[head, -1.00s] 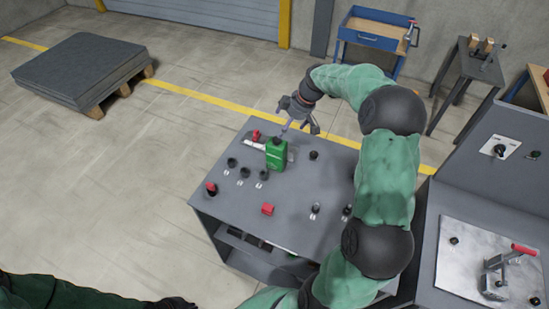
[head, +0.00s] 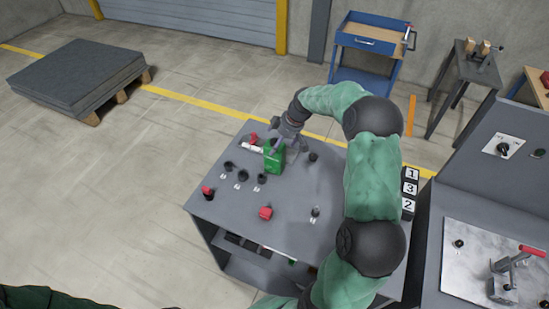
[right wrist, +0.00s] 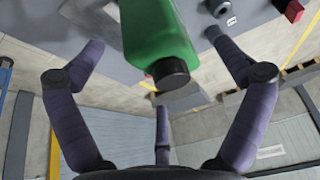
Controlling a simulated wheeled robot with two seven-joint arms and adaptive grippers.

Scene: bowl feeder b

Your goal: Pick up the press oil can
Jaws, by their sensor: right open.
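The green oil can (head: 272,161) stands on the grey table near its far edge. In the right wrist view the green can (right wrist: 158,32) shows with its black cap (right wrist: 170,75) toward the camera. My right gripper (head: 284,143) is at the can's upper part in the head view, covering its top. In the right wrist view my right gripper (right wrist: 155,55) is open, with its fingers spread to either side of the can and apart from it. I cannot tell how deep the can sits between them. My left gripper is out of view.
A grey machine with a red-handled clamp (head: 510,272) is further right.

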